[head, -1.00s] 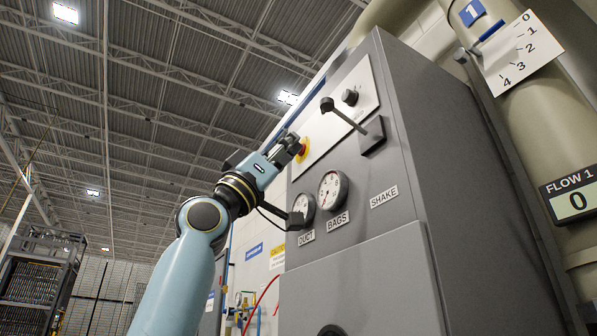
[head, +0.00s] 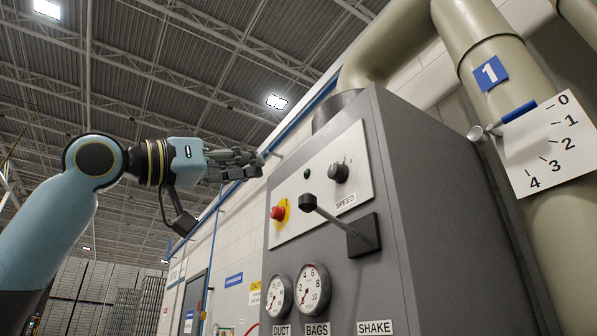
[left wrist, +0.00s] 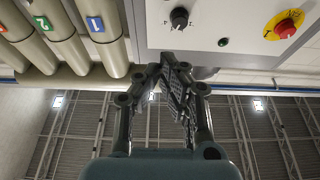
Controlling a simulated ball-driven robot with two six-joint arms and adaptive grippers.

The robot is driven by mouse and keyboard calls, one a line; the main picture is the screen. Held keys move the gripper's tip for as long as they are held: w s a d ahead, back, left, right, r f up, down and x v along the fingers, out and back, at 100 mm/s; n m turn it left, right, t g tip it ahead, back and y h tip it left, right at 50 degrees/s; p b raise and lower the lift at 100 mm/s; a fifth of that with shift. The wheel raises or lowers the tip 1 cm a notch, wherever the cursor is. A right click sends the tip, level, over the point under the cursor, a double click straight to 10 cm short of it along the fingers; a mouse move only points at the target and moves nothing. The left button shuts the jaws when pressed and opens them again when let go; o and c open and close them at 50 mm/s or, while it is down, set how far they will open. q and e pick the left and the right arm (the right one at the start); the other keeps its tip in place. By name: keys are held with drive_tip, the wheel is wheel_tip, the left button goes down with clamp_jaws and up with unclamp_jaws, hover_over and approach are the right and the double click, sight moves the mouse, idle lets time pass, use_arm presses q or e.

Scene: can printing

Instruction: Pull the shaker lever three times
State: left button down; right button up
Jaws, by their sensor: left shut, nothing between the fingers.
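The shaker lever (head: 332,224) is a grey rod with a black knob at its left end. It comes out of a dark block on the grey cabinet (head: 440,200), above the SHAKE label (head: 375,327). The rod slants up to the left. My left gripper (head: 262,162) is in the air above and left of the lever knob, apart from it, and its fingers point right. In the left wrist view my left gripper (left wrist: 178,62) shows closed fingers with nothing held; the lever is not in that view. My right gripper is not in view.
The light panel holds a red emergency button (head: 277,213) and a black speed knob (head: 338,172). Two gauges, DUCT (head: 279,296) and BAGS (head: 312,289), sit below. Beige pipes (head: 485,60) and a numbered plate (head: 548,145) stand at right. The air around my left gripper looks free.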

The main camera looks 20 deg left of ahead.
use_arm(q)
drive_tip(key=shift+w+r, duration=0.15)
drive_tip(key=shift+r, duration=0.2)
drive_tip(key=p+x, duration=0.6)
drive_tip(key=x, duration=0.4)
wheel_tip(320, 180, down, 4)
drive_tip(key=shift+f+p, duration=0.1)
drive_tip(key=shift+p, duration=0.5)
drive_tip(key=shift+d, duration=0.1)
drive_tip(key=shift+f, duration=0.1)
